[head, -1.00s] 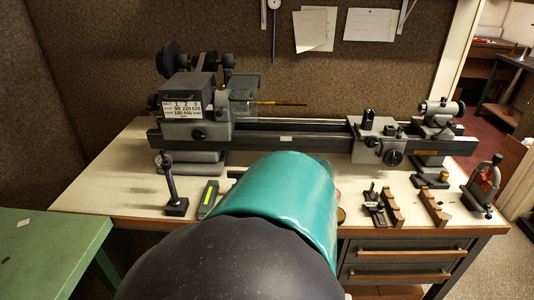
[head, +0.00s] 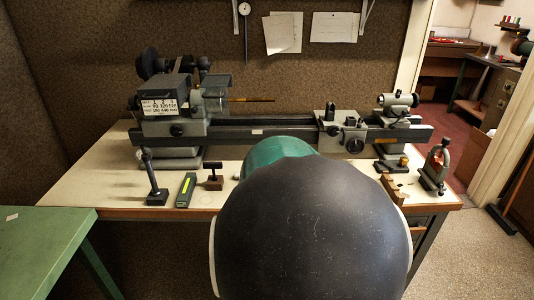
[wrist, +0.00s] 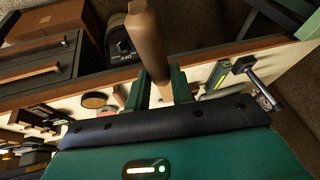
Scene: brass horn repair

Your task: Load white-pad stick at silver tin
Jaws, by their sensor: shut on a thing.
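My gripper (wrist: 163,88) shows in the wrist view, with green fingers shut on a brown stick (wrist: 147,42). I cannot make out a silver tin. In the head view my own arm hides the gripper and the stick.
A lathe (head: 270,130) spans the back of the pale bench (head: 110,185). A dark stand (head: 153,180), a yellow-marked level (head: 186,190) and a T-shaped tool (head: 213,175) stand at its left front. A green table (head: 40,240) is at lower left.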

